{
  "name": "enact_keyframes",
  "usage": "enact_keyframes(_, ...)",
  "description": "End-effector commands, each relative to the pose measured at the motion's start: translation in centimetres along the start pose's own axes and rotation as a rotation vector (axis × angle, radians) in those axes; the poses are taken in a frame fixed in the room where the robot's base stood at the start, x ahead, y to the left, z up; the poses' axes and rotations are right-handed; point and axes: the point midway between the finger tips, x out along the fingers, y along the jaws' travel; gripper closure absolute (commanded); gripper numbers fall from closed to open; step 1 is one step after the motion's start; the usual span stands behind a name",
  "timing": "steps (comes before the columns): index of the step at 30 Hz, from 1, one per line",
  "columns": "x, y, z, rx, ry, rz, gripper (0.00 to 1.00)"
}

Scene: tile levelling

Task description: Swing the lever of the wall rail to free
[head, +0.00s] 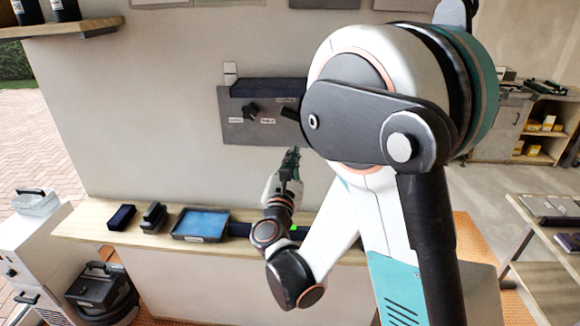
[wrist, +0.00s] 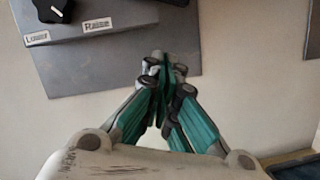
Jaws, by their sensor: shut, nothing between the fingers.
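The grey wall panel with the dark rail (head: 268,88) along its top is on the wall in the head view. A black knob (head: 251,110) sits on its left part and shows in the wrist view (wrist: 50,8), above labels reading "Lower" and "Raise". A dark lever-like part (head: 289,113) is farther right, partly hidden behind my arm; its setting cannot be read. My gripper (head: 293,154) is below the panel, pointing up at it. In the wrist view my gripper (wrist: 161,62) is shut and empty, its tips over the panel's lower edge; contact cannot be told.
A shelf (head: 95,232) below the panel bears a blue tray (head: 203,222), a dark box (head: 122,217) and a dark handled block (head: 152,217). The wall between panel and shelf is bare. A wooden shelf (head: 75,30) with bottles is at the upper left.

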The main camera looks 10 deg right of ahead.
Motion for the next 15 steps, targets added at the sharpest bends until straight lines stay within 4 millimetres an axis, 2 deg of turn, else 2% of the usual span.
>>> enact_keyframes(3, 2.5, -0.1, 0.0, 0.000, 0.000, -0.002, 1.00)
enact_keyframes(6, 4.0, -0.1, 0.5, -0.001, -0.001, -0.001, 1.00)
enact_keyframes(9, 4.1, 0.0, 1.9, 0.000, 0.000, 0.000, 1.00)
enact_keyframes(15, 4.5, 0.0, 3.5, 0.000, 0.001, 0.000, 1.00)
